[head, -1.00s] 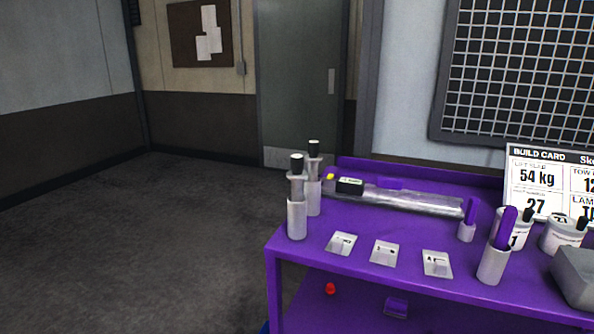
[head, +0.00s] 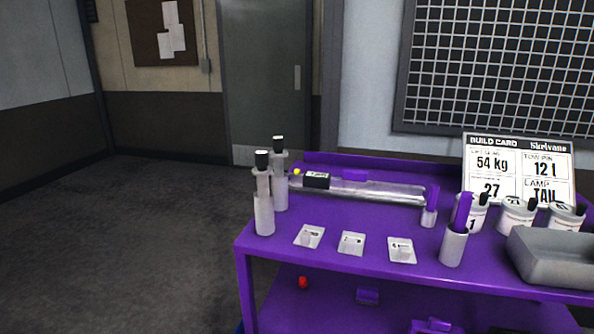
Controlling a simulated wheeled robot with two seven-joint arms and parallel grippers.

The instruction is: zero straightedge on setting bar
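A long silver bar (head: 380,191) lies along the back of the purple bench top. A small black box with a pale label or display (head: 316,180) sits at its left end, with a yellow knob (head: 297,172) beside it. I cannot tell which part is the straightedge and which is the setting bar, or whether they touch. A small purple block (head: 355,175) shows just behind the bar. Neither of my grippers is in view.
Two upright black-capped tools (head: 264,214) (head: 280,190) stand at the bench's left edge. Several pale cards (head: 309,236) lie in front. Holders (head: 453,247), labelled tubs (head: 516,216), a grey tray (head: 560,255) and a build card (head: 519,165) occupy the right. The floor at left is clear.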

